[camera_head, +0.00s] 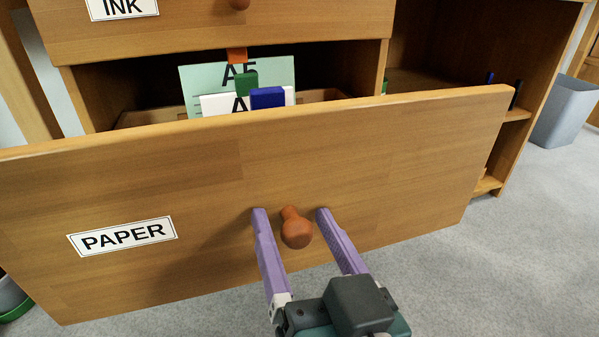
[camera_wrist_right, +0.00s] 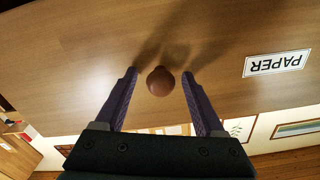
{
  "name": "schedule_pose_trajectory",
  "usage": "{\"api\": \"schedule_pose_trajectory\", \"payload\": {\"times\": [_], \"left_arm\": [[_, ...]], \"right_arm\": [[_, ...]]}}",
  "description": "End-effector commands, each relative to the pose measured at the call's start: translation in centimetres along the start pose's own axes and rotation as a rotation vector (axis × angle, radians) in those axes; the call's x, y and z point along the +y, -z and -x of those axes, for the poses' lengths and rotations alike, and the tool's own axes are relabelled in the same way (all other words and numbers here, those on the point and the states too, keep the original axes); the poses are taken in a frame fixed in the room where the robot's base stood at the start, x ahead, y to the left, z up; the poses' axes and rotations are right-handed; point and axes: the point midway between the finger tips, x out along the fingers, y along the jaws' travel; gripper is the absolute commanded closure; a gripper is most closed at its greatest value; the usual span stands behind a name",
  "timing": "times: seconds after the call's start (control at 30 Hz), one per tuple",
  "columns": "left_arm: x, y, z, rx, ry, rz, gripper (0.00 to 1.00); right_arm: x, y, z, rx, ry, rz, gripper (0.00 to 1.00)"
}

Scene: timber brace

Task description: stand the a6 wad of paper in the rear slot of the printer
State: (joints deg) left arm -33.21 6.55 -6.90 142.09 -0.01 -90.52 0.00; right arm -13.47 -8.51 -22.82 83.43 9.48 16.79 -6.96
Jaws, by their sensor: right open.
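The drawer labelled PAPER (camera_head: 350,150) stands partly open. Its round orange-brown knob (camera_head: 296,230) is between the two purple fingers of my right gripper (camera_head: 288,214), which is open and not closed on it. The knob (camera_wrist_right: 160,82) also sits between the fingers in the right wrist view. Inside the drawer, a light green paper wad (camera_head: 200,80) with a partly hidden label starting with A stands behind a white one (camera_head: 215,104), also marked A. Coloured clips sit on them. I cannot tell which is a6. The printer and my left gripper are not in view.
The drawer labelled INK (camera_head: 200,28) is above. An open shelf (camera_head: 440,60) is to the right of the drawers. A grey bin (camera_head: 565,112) stands on the carpet at the far right. The carpet at the lower right (camera_head: 500,270) is clear.

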Motion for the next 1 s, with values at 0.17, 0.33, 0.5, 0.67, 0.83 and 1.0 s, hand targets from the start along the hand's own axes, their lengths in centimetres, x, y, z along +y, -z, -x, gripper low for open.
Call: {"api": "schedule_pose_trajectory", "payload": {"times": [0.17,0.33,0.5,0.67,0.83,1.0], "left_arm": [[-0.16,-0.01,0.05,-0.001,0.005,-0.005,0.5],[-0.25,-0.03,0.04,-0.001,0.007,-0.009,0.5],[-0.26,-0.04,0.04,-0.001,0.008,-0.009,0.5],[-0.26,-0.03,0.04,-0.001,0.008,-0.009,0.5],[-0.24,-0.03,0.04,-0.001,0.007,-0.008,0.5],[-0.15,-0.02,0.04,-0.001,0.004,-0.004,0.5]], "right_arm": [[0.0,0.04,0.0,0.0,0.0,0.0,0.29],[0.01,0.03,0.02,0.0,0.0,0.001,0.48],[0.01,0.02,0.03,0.0,0.0,0.001,0.67],[0.02,0.01,0.03,0.0,0.0,0.001,0.85],[0.03,0.01,0.04,-0.001,-0.001,0.001,1.0],[0.03,0.0,0.04,-0.001,-0.001,0.001,1.0]]}}
